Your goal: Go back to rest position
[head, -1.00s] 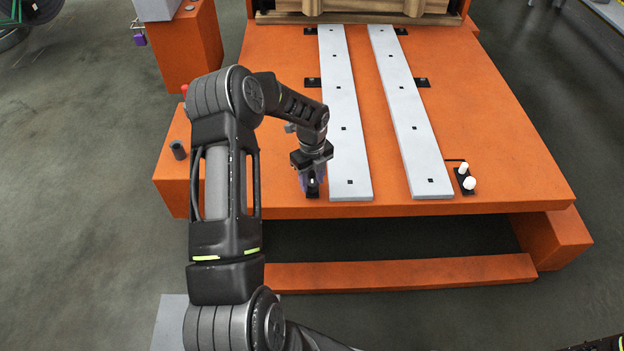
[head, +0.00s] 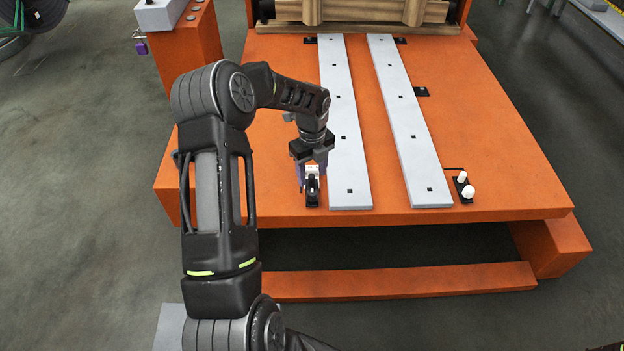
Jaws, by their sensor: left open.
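My left arm comes in from the lower left and reaches over the orange table (head: 480,150). My left gripper (head: 312,180) points down at the table's front part, just left of the left steel strip (head: 345,138). Its jaws are open around or just above a small black fixture with a pale top (head: 312,197); I cannot tell whether they touch it. The right steel strip (head: 408,120) lies beside the left one, both flat with small dark holes. My right gripper is not in view.
Two white knobs (head: 467,191) on a black plate stand right of the right strip. A wooden structure (head: 360,14) closes the table's back. An orange post (head: 188,50) with a grey box stands at the back left.

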